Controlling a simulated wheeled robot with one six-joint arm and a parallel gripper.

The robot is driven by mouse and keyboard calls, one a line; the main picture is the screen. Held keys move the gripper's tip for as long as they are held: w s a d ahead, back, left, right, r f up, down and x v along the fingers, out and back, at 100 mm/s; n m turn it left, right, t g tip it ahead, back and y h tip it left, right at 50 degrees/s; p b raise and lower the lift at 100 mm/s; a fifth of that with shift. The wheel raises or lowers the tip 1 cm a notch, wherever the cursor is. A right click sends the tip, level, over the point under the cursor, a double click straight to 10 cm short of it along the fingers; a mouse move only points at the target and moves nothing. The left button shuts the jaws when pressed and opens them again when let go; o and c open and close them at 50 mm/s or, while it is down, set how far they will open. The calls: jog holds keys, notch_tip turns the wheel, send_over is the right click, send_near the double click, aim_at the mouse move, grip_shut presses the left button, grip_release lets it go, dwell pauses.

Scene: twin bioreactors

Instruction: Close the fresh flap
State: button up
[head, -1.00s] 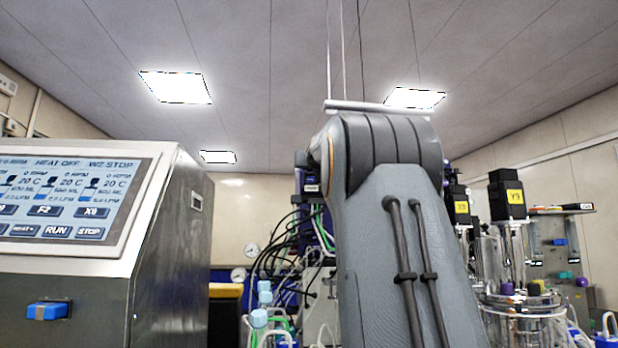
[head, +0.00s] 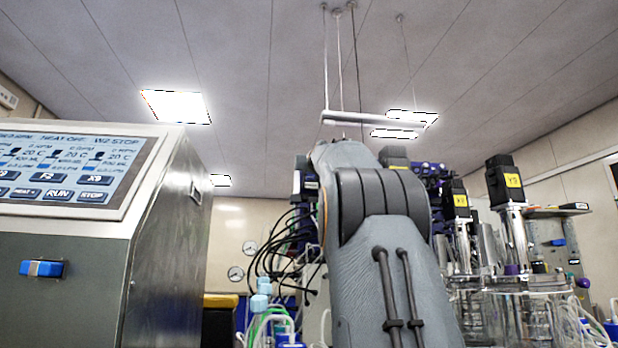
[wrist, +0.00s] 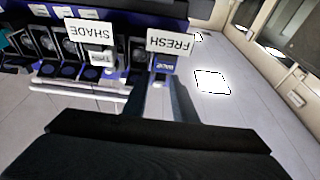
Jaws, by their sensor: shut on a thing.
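The white FRESH sign (wrist: 170,41) hangs upside down in the wrist view, upper middle. A small blue tag (wrist: 165,64) is just below it, where I take the fresh flap to be; the flap's own outline is hard to make out. My gripper (wrist: 163,92) reaches up from the dark, wide body at the bottom of the wrist view. It is shut on a small part under the FRESH sign. The fingertips and the held part are dark and partly hidden. In the head view my arm hides the gripper and the flap.
A SHADE sign (wrist: 89,29) and a row of dark square units stand left of FRESH. In the head view, a steel console (head: 75,260) stands at left, glass reactor vessels (head: 510,310) with a Y3 motor at right, and black cables (head: 280,250) behind.

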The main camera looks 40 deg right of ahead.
jog(key=shift+f+t+h+b, duration=0.3)
jog(key=shift+t+b, duration=0.2)
jog(key=shift+b, duration=2)
jog(key=shift+r, duration=0.1)
jog(key=o, duration=0.7)
jog(key=shift+s, duration=0.1)
jog(key=shift+b+v, duration=3.25)
jog(key=shift+v, duration=0.6)
